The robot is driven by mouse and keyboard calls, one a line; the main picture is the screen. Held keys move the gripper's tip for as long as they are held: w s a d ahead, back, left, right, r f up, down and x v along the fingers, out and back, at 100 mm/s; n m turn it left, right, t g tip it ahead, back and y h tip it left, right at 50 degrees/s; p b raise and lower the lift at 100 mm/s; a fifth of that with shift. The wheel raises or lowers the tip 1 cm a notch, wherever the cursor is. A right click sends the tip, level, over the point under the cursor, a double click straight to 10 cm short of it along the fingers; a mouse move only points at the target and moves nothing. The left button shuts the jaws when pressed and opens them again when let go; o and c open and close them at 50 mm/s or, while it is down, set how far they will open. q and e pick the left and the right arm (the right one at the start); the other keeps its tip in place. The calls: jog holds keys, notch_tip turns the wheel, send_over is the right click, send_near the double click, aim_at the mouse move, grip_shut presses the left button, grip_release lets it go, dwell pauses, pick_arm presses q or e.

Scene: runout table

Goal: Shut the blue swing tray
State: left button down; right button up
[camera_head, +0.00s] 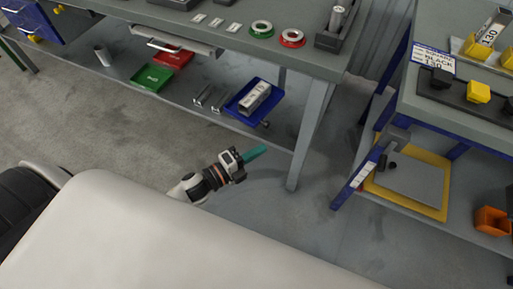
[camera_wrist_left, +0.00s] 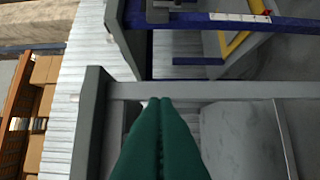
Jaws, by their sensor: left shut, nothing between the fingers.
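The blue swing tray (camera_head: 273,98) is below the grey worktop, at the right end of the low shelf, near the table leg. A pale metal block lies in it, and a dark knob (camera_head: 265,124) shows at its front corner. My left gripper (camera_head: 256,152) is low over the floor, just in front of the tray in the head view and apart from it. Its teal fingers are shut with nothing between them; they also show in the left wrist view (camera_wrist_left: 159,135). I cannot see the tray in the left wrist view. My right gripper is not in view.
A grey table leg (camera_head: 311,135) stands to the right of my left gripper. A second bench with a blue frame (camera_head: 351,182) and a yellow-edged board (camera_head: 440,210) is further right. Green (camera_head: 152,78) and red bins sit left on the low shelf. Floor left of the gripper is clear.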

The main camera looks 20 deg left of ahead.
pick_arm(q)
jog(key=x, duration=0.8)
jog(key=shift+a+p, duration=0.4)
jog(key=shift+a, duration=1.75)
jog(key=shift+a+f, duration=0.1)
